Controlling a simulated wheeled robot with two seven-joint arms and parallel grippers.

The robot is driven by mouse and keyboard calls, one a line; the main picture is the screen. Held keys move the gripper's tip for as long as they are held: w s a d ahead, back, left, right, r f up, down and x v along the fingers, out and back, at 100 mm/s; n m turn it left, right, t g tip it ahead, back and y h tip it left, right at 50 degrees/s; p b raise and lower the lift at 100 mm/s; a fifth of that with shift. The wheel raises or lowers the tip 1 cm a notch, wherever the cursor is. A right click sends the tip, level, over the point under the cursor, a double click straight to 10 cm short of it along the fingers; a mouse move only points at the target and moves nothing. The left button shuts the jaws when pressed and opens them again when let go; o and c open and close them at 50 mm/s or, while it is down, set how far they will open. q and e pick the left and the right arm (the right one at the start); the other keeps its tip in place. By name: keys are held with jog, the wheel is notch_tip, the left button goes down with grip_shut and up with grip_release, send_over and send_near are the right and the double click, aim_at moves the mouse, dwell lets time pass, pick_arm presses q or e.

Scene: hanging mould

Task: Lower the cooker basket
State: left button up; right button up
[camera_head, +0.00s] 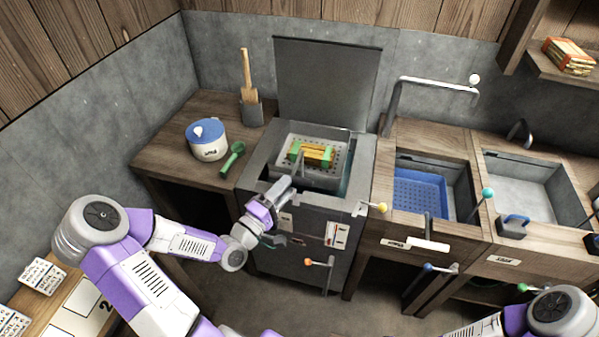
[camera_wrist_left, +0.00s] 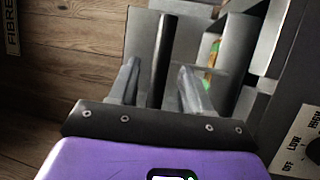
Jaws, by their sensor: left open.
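The cooker (camera_head: 262,165) is a dark grey box with an open top and a raised lid (camera_head: 325,85) behind it. The light grey perforated cooker basket (camera_head: 338,147) sits high in that opening, its rim about level with the cooker top. Yellow and green pieces (camera_head: 314,152) lie in it. My left gripper (camera_head: 289,184) is at the cooker's front edge, by the basket's upright handle (camera_head: 301,163). In the left wrist view a dark bar, apparently this handle (camera_wrist_left: 163,60), stands between the open fingers (camera_wrist_left: 160,85), with gaps on both sides. My right gripper is out of view.
A basin with a blue perforated basket (camera_head: 420,191) and a grey sink (camera_head: 520,185) lie right.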

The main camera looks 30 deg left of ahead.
pick_arm(q)
jog(key=b+x, duration=0.1)
jog(key=x, duration=0.5)
jog(key=shift+w+d+f, duration=0.1)
jog(key=shift+c, duration=0.4)
grip_shut()
